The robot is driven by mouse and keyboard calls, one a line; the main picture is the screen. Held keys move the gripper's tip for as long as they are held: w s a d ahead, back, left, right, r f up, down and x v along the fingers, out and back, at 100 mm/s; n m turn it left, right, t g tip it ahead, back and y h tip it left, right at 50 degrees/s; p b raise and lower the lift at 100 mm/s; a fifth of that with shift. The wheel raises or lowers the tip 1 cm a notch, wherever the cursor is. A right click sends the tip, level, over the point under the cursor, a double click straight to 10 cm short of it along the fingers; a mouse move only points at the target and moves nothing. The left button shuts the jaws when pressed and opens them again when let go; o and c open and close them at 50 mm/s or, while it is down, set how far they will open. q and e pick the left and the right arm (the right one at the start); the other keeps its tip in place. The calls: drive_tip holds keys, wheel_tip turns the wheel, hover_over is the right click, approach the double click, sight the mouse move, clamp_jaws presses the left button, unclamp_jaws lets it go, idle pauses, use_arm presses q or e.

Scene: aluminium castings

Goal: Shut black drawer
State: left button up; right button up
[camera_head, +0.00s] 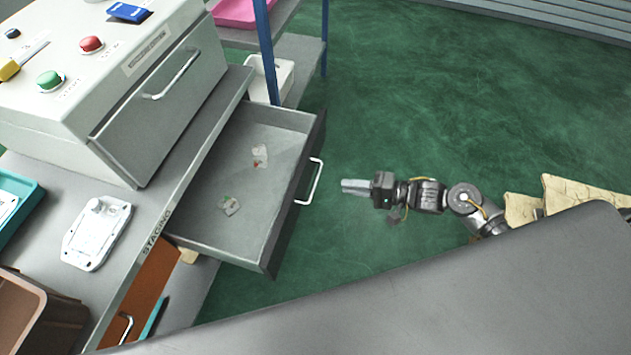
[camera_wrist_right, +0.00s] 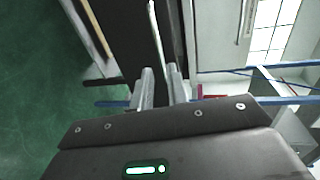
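The black drawer (camera_head: 291,200) is pulled well out from under the grey worktop, and its dark front faces right. Its light bar handle (camera_head: 314,182) is on the front. Two small crumpled scraps lie inside the drawer. My right gripper (camera_head: 345,186) is just right of the handle, pointing at it and apart from it. In the right wrist view the two fingers (camera_wrist_right: 160,88) stand slightly apart, with nothing seen held between them. The dark drawer front (camera_wrist_right: 140,35) rises ahead of them. My left gripper is not in view.
A grey control box (camera_head: 120,85) with buttons and a closed handled drawer stands on the worktop. A white casting (camera_head: 95,235) lies beside a teal tray (camera_head: 25,195). An orange drawer (camera_head: 140,290) is lower down.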

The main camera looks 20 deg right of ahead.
sight(315, 180)
drive_tip(key=x, duration=1)
drive_tip(key=shift+w+a, duration=0.15)
clamp_jaws()
